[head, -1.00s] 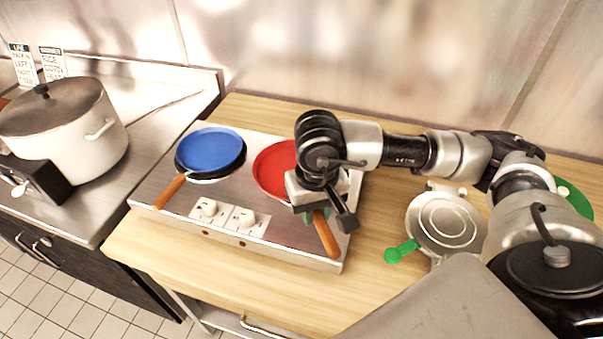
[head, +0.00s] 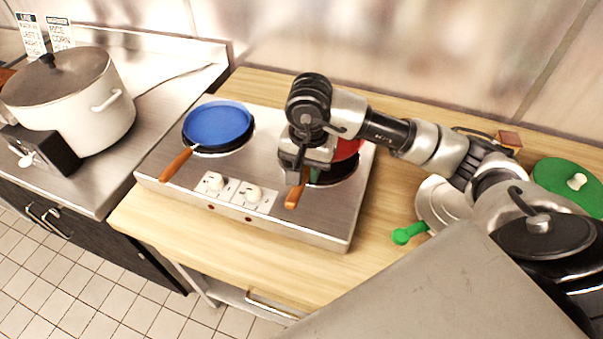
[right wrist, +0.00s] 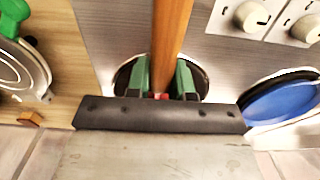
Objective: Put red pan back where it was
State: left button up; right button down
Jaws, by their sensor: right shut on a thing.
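The red pan (head: 347,150) is over the right side of the steel cooktop, mostly hidden behind my right gripper (head: 311,168). Its orange-brown handle (head: 296,194) points toward the front. The gripper is shut on this handle. In the right wrist view the handle (right wrist: 171,35) runs up between the green fingertips (right wrist: 163,80), and only a speck of red shows. The dark right burner (head: 340,172) is partly uncovered, and the pan appears raised above it. My left gripper is out of view.
A blue pan (head: 217,124) sits on the left burner. Two white knobs (head: 234,187) are on the cooktop's front. A large pot (head: 78,105) stands at the left. A round silver appliance with a green handle (head: 409,233) and a green lid (head: 567,185) are at the right.

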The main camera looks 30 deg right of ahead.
jog(key=shift+w+a+f, duration=0.4)
jog(key=shift+a, duration=0.15)
notch_tip(320, 180, down, 3)
jog(key=shift+f+p, duration=0.1)
jog(key=shift+p, duration=0.75)
jog(key=shift+f, duration=0.45)
jog(key=shift+f, duration=0.1)
jog(key=c, duration=1)
grip_release()
